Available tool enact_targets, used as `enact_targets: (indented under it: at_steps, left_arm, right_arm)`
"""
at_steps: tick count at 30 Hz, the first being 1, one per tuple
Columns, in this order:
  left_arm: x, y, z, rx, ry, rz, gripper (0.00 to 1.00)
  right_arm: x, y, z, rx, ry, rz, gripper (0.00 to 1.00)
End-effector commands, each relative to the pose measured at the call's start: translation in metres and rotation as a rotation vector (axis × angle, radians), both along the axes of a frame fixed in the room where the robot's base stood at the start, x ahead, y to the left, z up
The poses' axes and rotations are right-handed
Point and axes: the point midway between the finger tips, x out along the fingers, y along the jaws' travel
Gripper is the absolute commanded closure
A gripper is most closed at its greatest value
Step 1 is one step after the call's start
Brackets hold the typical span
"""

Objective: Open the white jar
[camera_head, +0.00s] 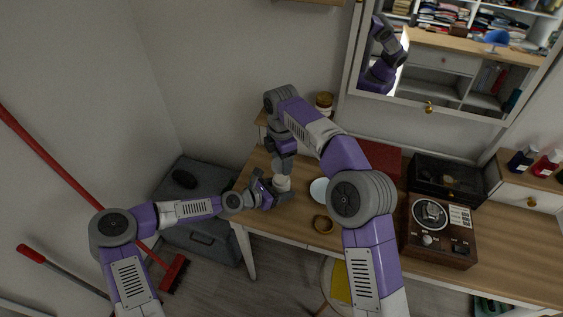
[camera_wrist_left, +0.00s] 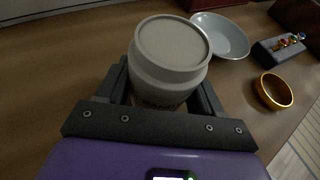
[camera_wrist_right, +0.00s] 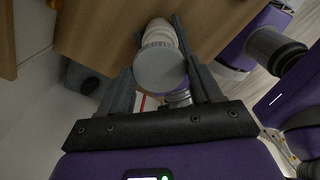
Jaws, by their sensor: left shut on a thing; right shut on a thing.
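The white jar (camera_head: 282,184) is upright at the left end of the wooden desk. My left gripper (camera_head: 274,196) is shut around its body from the side. In the left wrist view the jar (camera_wrist_left: 170,62) shows a pale round top with a raised rim, and no finger of my right gripper is around it. My right gripper (camera_head: 279,163) points down above the jar. In the right wrist view it is shut on a round grey lid (camera_wrist_right: 160,70) with a ribbed edge. The cream jar body shows beyond the lid, which appears apart from it.
A record player (camera_head: 441,229) and a dark box (camera_head: 447,181) stand farther right. A brown jar (camera_head: 324,104) is at the back. A mirror cabinet (camera_head: 440,75) hangs above.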

Motion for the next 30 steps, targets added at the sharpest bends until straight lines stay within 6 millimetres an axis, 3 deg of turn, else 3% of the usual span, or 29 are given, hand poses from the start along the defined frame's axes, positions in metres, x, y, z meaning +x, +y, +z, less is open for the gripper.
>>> enact_targets:
  at_steps: [2, 3, 8, 20, 30]
  left_arm:
    - [0.0, 0.0, 0.001, 0.0, -0.002, 0.001, 1.0]
    - [0.0, 0.0, 0.001, 0.0, -0.002, 0.001, 0.3]
    - [0.0, 0.0, 0.001, -0.001, -0.001, 0.001, 0.06]
    - [-0.003, 0.005, 0.003, 0.0, 0.0, 0.001, 0.04]
    - [-0.039, 0.053, 0.029, -0.001, 0.001, 0.005, 0.04]
  right_arm:
    - [0.0, 0.0, 0.0, 0.0, 0.0, 0.0, 0.72]
    - [0.0, 0.0, 0.0, 0.0, 0.0, 0.0, 0.72]
    - [0.0, 0.0, 0.0, 0.0, 0.0, 0.0, 0.72]
    - [0.0, 0.0, 0.002, 0.0, 0.0, 0.0, 0.72]
    - [0.0, 0.0, 0.017, 0.0, -0.001, 0.0, 0.72]
